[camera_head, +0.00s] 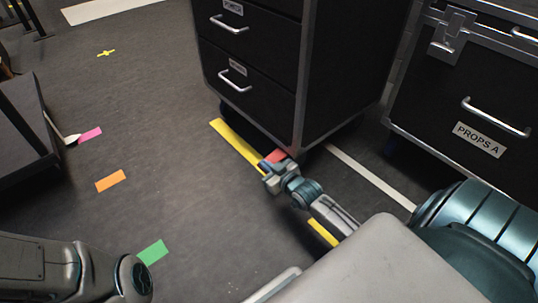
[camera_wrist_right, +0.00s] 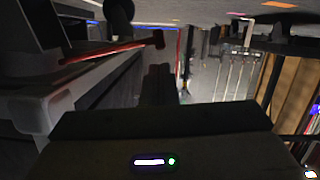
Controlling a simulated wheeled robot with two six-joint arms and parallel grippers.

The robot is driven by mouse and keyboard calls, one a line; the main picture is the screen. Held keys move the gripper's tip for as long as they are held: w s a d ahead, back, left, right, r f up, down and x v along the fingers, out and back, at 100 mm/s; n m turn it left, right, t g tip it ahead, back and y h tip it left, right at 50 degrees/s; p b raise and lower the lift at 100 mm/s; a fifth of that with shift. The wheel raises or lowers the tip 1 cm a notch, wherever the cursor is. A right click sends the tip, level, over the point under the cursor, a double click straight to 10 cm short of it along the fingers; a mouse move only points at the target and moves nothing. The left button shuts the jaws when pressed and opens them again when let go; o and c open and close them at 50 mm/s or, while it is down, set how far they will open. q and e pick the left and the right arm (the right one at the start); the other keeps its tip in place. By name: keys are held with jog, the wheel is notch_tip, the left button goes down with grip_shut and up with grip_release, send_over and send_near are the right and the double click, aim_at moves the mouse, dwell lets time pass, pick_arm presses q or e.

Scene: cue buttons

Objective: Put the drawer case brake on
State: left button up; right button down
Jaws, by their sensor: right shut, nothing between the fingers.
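The black drawer case (camera_head: 290,90) with silver handles stands upright at the top centre of the head view. A small red brake pedal (camera_head: 275,156) shows low at its near bottom edge, partly behind my right gripper (camera_head: 268,170). My right gripper is shut and empty, close to the pedal; I cannot tell whether they touch. In the right wrist view a long red bar (camera_wrist_right: 105,52), which looks like the brake pedal, lies beyond the dark shut fingers (camera_wrist_right: 160,85), up and to the left of them. My left arm enters at bottom left, but its gripper is out of view.
A second black case labelled PROPS A (camera_head: 450,110) stands at the right. A yellow tape strip (camera_head: 237,145) lies along the drawer case. Pink, orange (camera_head: 110,181) and green (camera_head: 153,252) tape marks lie on open grey floor. A dark platform (camera_head: 25,135) is at the left.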

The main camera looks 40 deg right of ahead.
jog(key=shift+f, duration=0.75)
